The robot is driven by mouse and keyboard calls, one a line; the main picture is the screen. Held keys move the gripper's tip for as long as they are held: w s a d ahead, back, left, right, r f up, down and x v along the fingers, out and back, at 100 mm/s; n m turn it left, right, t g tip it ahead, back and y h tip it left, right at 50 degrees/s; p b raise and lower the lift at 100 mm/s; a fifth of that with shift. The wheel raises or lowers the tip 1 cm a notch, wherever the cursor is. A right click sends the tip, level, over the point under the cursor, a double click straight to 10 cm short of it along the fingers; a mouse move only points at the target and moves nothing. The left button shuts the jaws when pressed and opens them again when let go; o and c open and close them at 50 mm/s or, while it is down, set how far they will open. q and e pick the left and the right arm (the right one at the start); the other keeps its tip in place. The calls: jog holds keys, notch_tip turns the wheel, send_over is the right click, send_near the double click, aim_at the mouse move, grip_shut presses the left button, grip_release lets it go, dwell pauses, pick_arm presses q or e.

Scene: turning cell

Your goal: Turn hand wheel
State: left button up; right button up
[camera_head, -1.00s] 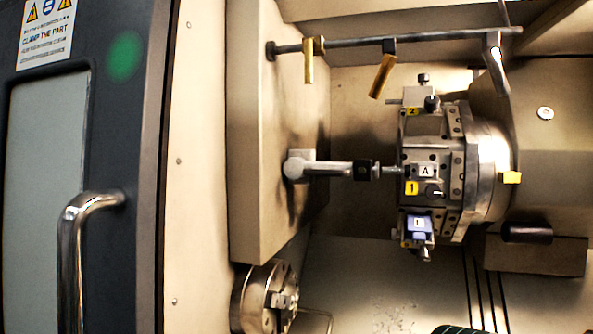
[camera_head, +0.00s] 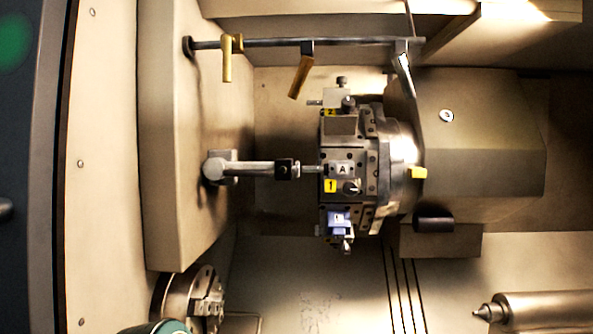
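No hand wheel that I can make out is in view. I look into the open work space of a turning machine. The tool turret (camera_head: 345,150), a grey metal drum with tool blocks and labels "A" and "1", stands in the middle. A metal chuck (camera_head: 192,297) shows at the bottom left, cut by the frame edge. A pointed cylindrical centre (camera_head: 530,312) lies at the bottom right. Neither gripper can be made out. A rounded teal and dark piece at the bottom edge left of centre may be part of my arm, but I cannot tell.
The dark door edge (camera_head: 38,170) stands at the left, beside a beige frame panel (camera_head: 105,170). A horizontal bar (camera_head: 270,44) with yellow nozzles runs above the turret. A jointed metal arm (camera_head: 245,169) reaches from the left wall to the turret. The floor below the turret looks clear.

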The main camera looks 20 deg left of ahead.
dwell(0.4)
jog(key=o, duration=0.7)
